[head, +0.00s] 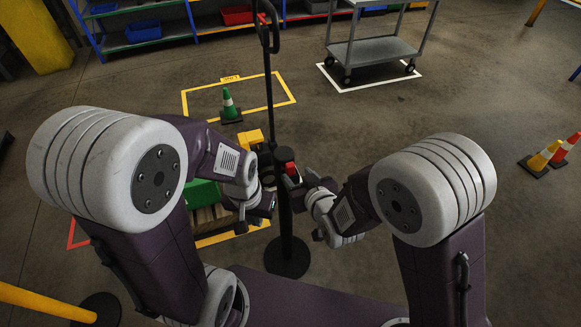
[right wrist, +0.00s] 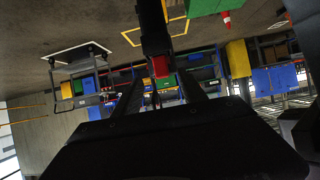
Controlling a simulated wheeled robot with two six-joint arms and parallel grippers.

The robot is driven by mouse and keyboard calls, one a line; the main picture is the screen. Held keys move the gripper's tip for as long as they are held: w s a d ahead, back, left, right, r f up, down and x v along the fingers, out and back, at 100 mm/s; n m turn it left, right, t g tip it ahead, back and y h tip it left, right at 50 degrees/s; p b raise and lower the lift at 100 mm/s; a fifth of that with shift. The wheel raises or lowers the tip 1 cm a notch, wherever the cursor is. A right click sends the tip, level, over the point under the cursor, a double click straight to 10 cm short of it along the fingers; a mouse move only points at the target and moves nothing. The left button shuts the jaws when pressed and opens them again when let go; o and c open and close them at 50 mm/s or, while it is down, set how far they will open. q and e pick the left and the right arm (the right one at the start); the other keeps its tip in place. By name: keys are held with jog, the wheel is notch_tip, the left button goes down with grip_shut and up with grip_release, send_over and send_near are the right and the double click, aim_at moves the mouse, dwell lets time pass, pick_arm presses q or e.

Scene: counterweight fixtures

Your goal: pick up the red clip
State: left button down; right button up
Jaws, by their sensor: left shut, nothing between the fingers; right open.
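A red clip (head: 285,155) shows on the dark upright stand (head: 270,95) in the middle of the head view. In the right wrist view the red clip (right wrist: 160,67) is in line with the gap between my right fingers. My right gripper (head: 298,182) is open and close to the clip's right side; I cannot tell whether it touches it. Its two dark fingers also show in the right wrist view (right wrist: 160,85), spread apart. My left gripper (head: 268,206) is shut and empty, just left of the stand and lower than the clip.
The stand's round black base (head: 287,257) is on the floor between my arms. A green box (head: 202,193), a yellow block (head: 251,138) and a green cone (head: 229,106) are left of the stand. A grey cart (head: 372,50) is behind. Floor to the right is mostly clear.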

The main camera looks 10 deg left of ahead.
aim_at(291, 170)
jog(key=x, duration=0.6)
jog(key=shift+s+a, duration=0.1)
jog(key=shift+s, duration=0.05)
grip_shut()
